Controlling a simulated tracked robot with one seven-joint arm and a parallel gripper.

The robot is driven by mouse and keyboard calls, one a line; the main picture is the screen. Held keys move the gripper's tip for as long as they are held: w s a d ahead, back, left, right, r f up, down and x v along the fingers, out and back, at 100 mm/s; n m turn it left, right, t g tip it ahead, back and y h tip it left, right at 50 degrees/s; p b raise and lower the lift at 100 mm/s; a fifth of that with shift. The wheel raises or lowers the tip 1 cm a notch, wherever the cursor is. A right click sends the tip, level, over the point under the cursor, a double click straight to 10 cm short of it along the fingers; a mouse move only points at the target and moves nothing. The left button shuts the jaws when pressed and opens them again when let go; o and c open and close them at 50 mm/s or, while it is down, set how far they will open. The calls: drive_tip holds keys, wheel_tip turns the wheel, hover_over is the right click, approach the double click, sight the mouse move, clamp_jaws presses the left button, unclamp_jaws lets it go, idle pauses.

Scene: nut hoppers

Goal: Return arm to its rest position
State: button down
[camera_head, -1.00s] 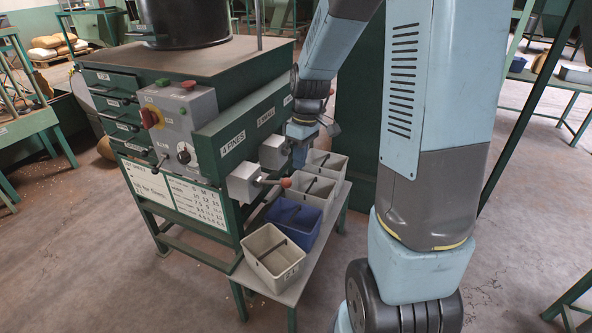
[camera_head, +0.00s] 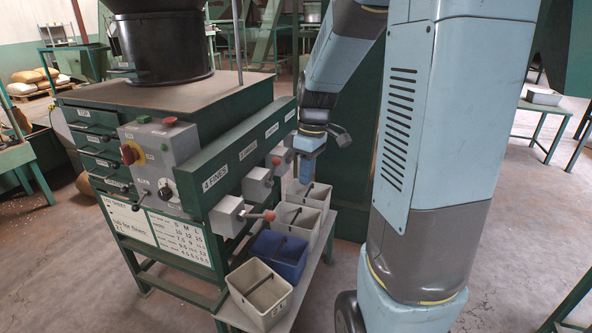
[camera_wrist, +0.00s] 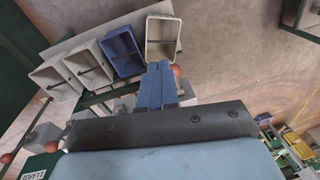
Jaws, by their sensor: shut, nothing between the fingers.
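My gripper (camera_head: 307,178) hangs from the forearm to the right of the green machine's front panel, above the far end of the bin row. Its blue fingers also show in the wrist view (camera_wrist: 156,95), close together with nothing between them. My upper arm fills the right of the head view. Below stand a grey bin marked with a label (camera_head: 262,295), a blue bin (camera_head: 277,255) and further grey bins (camera_head: 300,219) on a low bench. In the wrist view the blue bin (camera_wrist: 123,50) and an end grey bin (camera_wrist: 162,36) lie beyond the fingers.
The green machine (camera_head: 225,166) has a control box (camera_head: 158,160), levers with red knobs (camera_head: 268,215) and a black hopper (camera_head: 160,50). A dark green panel (camera_head: 352,150) stands behind my arm. Bare floor (camera_head: 520,215) lies to the right.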

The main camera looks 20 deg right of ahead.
drive_tip(key=s+a+r+m+t, duration=0.2)
drive_tip(key=s+r+m+t, duration=0.1)
drive_tip(key=s+r, duration=0.3)
drive_tip(key=s+a+r+m+t+h, duration=0.1)
drive_tip(key=s+a+r+m+t, duration=0.2)
drive_tip(key=s, duration=0.7)
drive_tip(key=shift+r+m+h, duration=0.3)
drive_tip(key=shift+r+m, duration=0.7)
drive_tip(key=shift+r, duration=1.15)
drive_tip(key=c, duration=1.8)
unclamp_jaws()
drive_tip(key=shift+s, duration=0.1)
